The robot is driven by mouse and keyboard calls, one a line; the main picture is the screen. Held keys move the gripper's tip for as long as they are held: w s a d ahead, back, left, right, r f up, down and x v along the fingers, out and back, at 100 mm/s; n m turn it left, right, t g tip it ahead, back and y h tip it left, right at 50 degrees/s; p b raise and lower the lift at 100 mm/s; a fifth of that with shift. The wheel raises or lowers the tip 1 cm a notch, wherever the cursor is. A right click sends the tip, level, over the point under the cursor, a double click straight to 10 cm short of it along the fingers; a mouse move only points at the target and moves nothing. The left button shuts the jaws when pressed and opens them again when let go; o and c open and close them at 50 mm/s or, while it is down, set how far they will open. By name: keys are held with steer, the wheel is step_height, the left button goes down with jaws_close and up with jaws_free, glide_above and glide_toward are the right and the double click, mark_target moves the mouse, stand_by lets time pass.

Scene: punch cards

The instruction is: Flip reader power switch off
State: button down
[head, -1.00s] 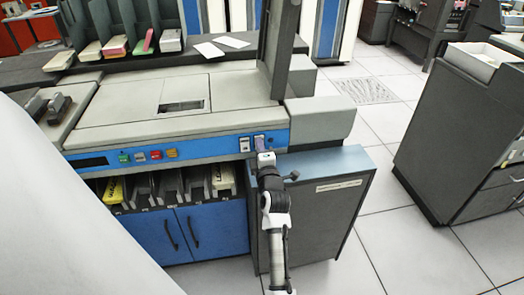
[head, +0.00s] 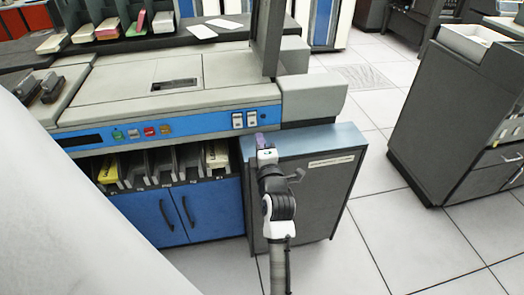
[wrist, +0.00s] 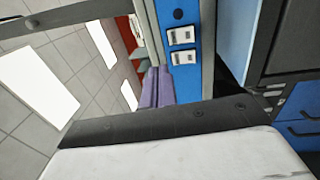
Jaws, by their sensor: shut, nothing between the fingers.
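Two white rocker switches sit side by side at the right end of the reader's blue front panel (head: 190,124). They are the left switch (head: 237,121) and the right switch (head: 252,119). Both also show in the wrist view, one (wrist: 181,36) above the other (wrist: 184,57). Labels and rocker positions are too small to read. My gripper (head: 261,138) has purple fingers and is shut and empty. Its tips are just below the right switch in the head view, apart from it. In the wrist view the purple fingers (wrist: 158,86) stand left of the blue panel.
Colored buttons (head: 149,131) line the panel's left part. Below are card bins (head: 162,166) and blue cabinet doors (head: 175,212). A grey cabinet (head: 318,190) with a blue-grey top stands under and right of my gripper. Open tiled floor lies to the right, before another grey cabinet (head: 445,120).

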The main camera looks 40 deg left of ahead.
steer(key=shift+s+d+r, duration=0.15)
steer(key=shift+s+d, duration=0.55)
steer(key=shift+d, duration=0.15)
